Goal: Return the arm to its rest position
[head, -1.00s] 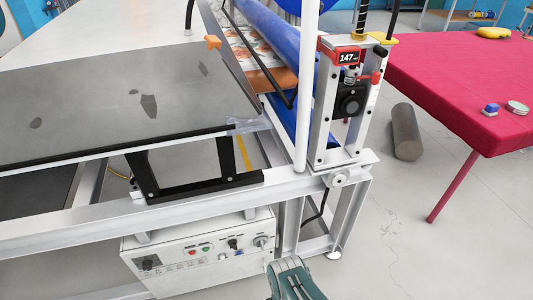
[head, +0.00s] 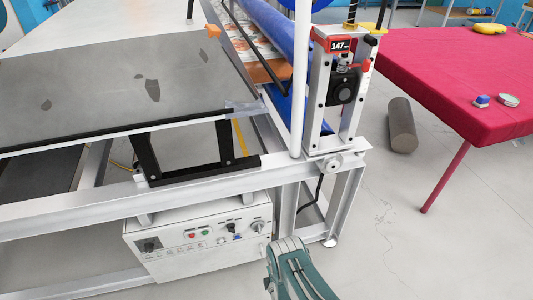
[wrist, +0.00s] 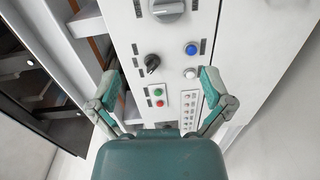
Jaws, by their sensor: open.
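My gripper (wrist: 162,88) shows in the wrist view with its two teal fingers spread wide apart and nothing between them. It faces the white control box (wrist: 232,50) of the machine, with a dark knob, a blue button, a white button and green and red buttons in front of it. I cannot tell the exact gap to the panel. In the head view, a teal part of my arm (head: 298,272) rises from the bottom edge, right of the same control box (head: 185,262). The fingers cannot be made out there.
The machine's white frame (head: 90,215) carries a dark grey board (head: 100,95) and blue rollers (head: 285,45). A post with a 147 display (head: 340,45) stands at its right end.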

